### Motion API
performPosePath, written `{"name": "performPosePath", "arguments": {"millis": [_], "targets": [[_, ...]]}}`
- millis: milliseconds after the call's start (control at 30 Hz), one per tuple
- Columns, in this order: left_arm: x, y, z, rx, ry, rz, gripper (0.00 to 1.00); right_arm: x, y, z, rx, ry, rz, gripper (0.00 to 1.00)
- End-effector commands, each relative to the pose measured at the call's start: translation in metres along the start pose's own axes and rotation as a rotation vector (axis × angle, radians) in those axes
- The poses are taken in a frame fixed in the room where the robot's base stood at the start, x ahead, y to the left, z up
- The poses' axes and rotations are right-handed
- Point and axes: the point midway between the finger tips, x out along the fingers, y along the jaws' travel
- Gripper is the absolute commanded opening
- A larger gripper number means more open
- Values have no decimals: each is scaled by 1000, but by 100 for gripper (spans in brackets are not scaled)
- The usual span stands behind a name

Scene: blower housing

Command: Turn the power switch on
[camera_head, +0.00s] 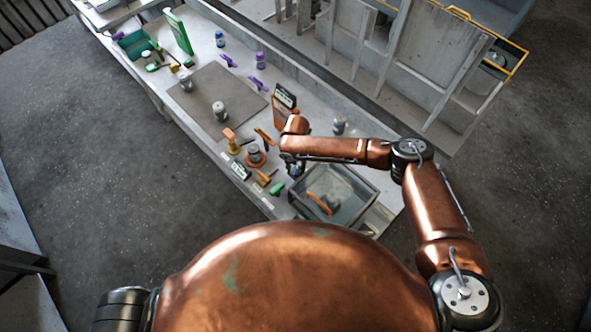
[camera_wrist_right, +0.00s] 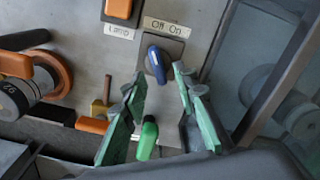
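The power switch (camera_wrist_right: 156,63) is a blue rotary knob on a grey plate under a label (camera_wrist_right: 166,27) reading "Off On". Its upper end leans slightly left, toward "Off". My right gripper (camera_wrist_right: 160,77) has its green fingers spread, with the tips just below the knob, one on each side; I cannot tell whether they touch it. In the head view my right gripper (camera_head: 292,164) is over the bench near the grey bin, and the arm largely hides the switch. My left gripper is in neither view.
An orange switch (camera_wrist_right: 120,8) is above left. An orange-ringed round part (camera_wrist_right: 52,70) is left. A grey bin (camera_head: 358,215) with an orange-handled item stands close right.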

Motion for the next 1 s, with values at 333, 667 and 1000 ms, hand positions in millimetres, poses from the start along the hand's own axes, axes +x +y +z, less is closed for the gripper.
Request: {"name": "performPosePath", "arguments": {"millis": [333,667,1000], "targets": [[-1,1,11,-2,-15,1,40,16,0,0,0,-1,0,27],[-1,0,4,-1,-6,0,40,16,0,0,0,-1,0,12],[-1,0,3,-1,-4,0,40,16,0,0,0,-1,1,0]]}}
